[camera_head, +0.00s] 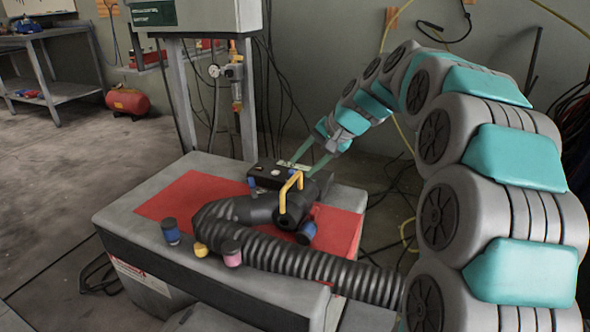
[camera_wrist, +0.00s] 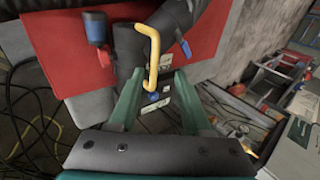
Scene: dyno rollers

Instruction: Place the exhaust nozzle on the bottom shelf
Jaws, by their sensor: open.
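The exhaust nozzle (camera_head: 262,209) is a black pipe fitting with a yellow handle (camera_head: 290,190) on a ribbed dark hose. It lies on the red mat of a grey machine top. In the wrist view, the nozzle (camera_wrist: 128,48) and its handle (camera_wrist: 153,62) are just beyond my fingers. My gripper (camera_head: 303,168) has teal fingers, spread apart, near the handle on its far side. In the wrist view, my gripper (camera_wrist: 157,82) has the handle's lower end roughly between its fingertips; contact cannot be told. A grey metal bench at left has a lower shelf (camera_head: 42,90).
Small coloured jars, including a blue one (camera_head: 170,231) and a pink one (camera_head: 231,252), stand around the nozzle. A black button box (camera_head: 275,175) is close to my fingers. The ribbed hose (camera_head: 320,267) runs right. A red tank (camera_head: 127,101) stands near the bench; the left floor is clear.

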